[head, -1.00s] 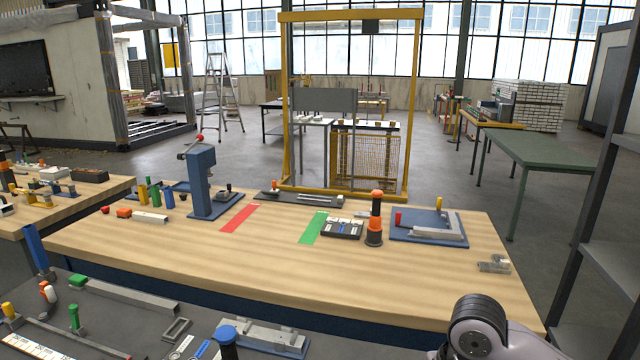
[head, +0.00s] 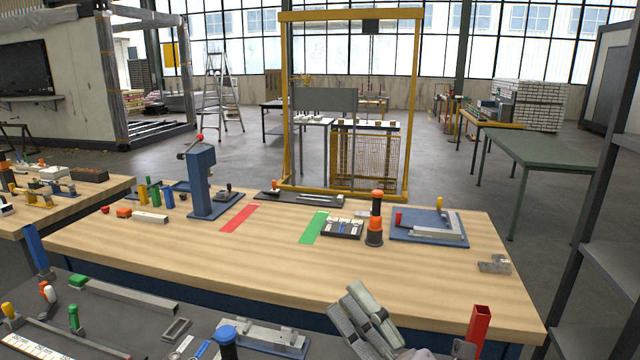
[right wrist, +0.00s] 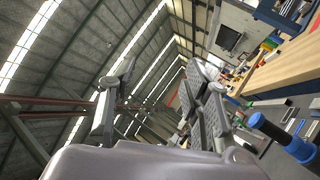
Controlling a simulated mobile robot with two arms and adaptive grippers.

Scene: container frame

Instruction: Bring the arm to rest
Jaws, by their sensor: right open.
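My right gripper (head: 359,306) is in the head view at the bottom, right of centre, in front of the wooden table's (head: 270,262) near edge. Its grey fingers point up and to the left. In the right wrist view the fingers (right wrist: 158,85) stand well apart with nothing between them, and the roof shows behind. My left gripper is not in view.
A red upright block (head: 479,324) stands right of my right gripper. The table's middle is clear.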

